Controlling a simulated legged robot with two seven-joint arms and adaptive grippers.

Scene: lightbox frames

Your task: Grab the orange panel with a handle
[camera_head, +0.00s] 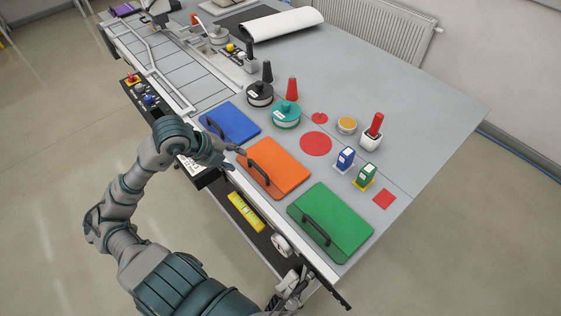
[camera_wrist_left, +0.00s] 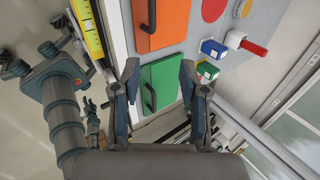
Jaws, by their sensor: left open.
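The orange panel (camera_head: 276,167) is a flat rectangle lying on the grey table near its front edge. Its dark bar handle (camera_head: 258,172) runs along the panel's front-left side. My left gripper (camera_head: 236,160) is open and empty, just left of the panel and short of the handle, by the table's front edge. In the left wrist view the orange panel (camera_wrist_left: 172,22) and its handle (camera_wrist_left: 152,14) show at the top, beyond my two spread fingers (camera_wrist_left: 160,76).
A blue panel (camera_head: 232,122) and a green panel (camera_head: 340,218) with like handles flank the orange one. A teal round container (camera_head: 286,118), a red disc (camera_head: 316,144) and small blue and green boxes lie behind. A yellow level (camera_head: 246,212) sits below the edge.

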